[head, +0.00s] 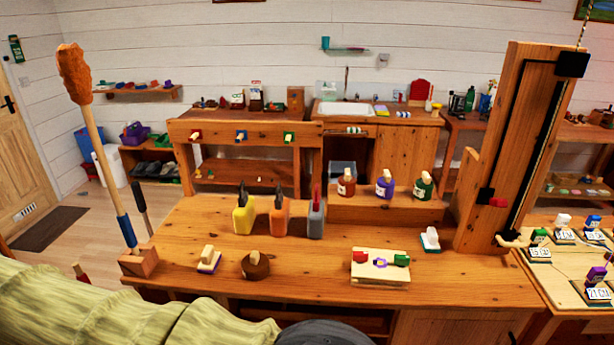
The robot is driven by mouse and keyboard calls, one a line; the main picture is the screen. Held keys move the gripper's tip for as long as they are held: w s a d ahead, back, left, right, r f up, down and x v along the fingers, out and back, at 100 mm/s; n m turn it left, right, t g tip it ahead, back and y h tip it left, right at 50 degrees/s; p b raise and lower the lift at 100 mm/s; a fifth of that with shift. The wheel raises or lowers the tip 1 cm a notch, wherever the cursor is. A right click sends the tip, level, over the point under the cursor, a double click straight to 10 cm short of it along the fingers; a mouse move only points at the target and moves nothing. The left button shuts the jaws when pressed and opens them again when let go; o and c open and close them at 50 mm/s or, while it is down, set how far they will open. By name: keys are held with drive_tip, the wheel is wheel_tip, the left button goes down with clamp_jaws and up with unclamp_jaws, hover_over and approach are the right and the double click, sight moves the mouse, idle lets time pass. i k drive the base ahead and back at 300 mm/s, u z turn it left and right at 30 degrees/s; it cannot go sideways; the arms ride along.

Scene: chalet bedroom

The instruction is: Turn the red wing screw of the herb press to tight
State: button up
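A flat pale wooden block that looks like the herb press (372,272) lies on the workbench, right of the middle. Three small coloured fittings sit on its top: a red one at the left that looks like the red wing screw (361,257), a purple one (381,264) in the middle and a green one (402,260) at the right. The red one is too small to tell how tight it is. Nothing touches the press. My gripper is not in view.
The workbench (300,285) is bare around the press. A white-and-green block (430,238) stands to the right, and a tall wooden frame (520,140) beyond it. Bottles (346,186) stand behind on a shelf. A round brown object (256,266) lies left. Green fabric (80,310) fills the lower left.

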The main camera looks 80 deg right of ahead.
sight(359, 258)
drive_tip(key=u, duration=0.05)
drive_tip(key=i, duration=0.55)
drive_tip(key=z, duration=1.8)
